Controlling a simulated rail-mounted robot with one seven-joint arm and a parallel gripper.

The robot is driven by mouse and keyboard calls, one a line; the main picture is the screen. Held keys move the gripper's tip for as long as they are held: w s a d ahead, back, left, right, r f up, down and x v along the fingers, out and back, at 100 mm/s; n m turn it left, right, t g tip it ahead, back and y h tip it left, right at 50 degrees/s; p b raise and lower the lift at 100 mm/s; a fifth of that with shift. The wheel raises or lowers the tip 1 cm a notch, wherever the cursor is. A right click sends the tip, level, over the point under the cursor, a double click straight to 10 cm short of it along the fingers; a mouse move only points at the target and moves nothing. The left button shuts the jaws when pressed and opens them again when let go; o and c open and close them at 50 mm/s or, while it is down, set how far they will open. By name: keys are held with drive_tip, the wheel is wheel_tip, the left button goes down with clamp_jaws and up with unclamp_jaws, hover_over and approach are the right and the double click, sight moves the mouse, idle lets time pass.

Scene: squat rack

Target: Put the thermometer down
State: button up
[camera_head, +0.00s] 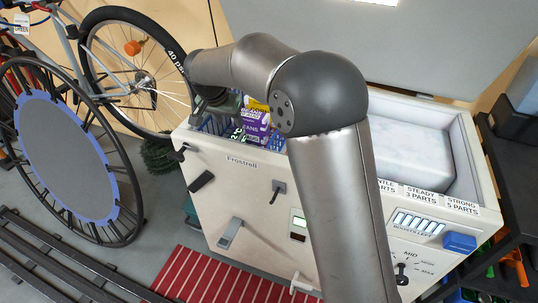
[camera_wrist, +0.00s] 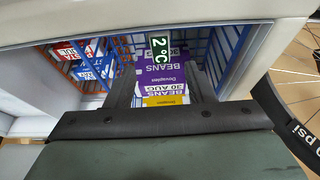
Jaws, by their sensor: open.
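The thermometer (camera_wrist: 160,48) is a small dark display reading 2°C in pale green digits. It stands upright against purple bean packs (camera_wrist: 163,76) inside the freezer's blue wire basket, and it also shows in the head view (camera_head: 238,133). My gripper (camera_wrist: 162,78) is open, its two dark fingers pointing into the basket on either side of the packs and the display. I cannot tell whether a finger touches the thermometer. In the head view my arm hides much of the gripper.
The white Frostrell chest freezer (camera_head: 240,190) is open, with a pale block (camera_head: 415,140) in its right part. A bicycle wheel (camera_head: 140,75) stands close to the freezer's left.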

drive_tip(key=s+d+n+g, duration=0.2)
drive_tip(key=s+d, duration=1.1)
drive_tip(key=s+d+f+n+g, duration=0.1)
drive_tip(key=s+d, duration=0.1)
drive_tip(key=s, duration=0.5)
drive_tip(key=s+d+f+n+y, duration=0.1)
drive_tip(key=s+d+f, duration=0.1)
drive_tip(key=s, duration=0.6)
drive_tip(key=s+d+f+n+g+y, duration=0.1)
drive_tip(key=s+d+f, duration=0.1)
drive_tip(key=s, duration=0.5)
drive_tip(key=shift+s+d+g, duration=0.3)
drive_tip(key=shift+s+d, duration=0.05)
drive_tip(key=shift+d, duration=0.45)
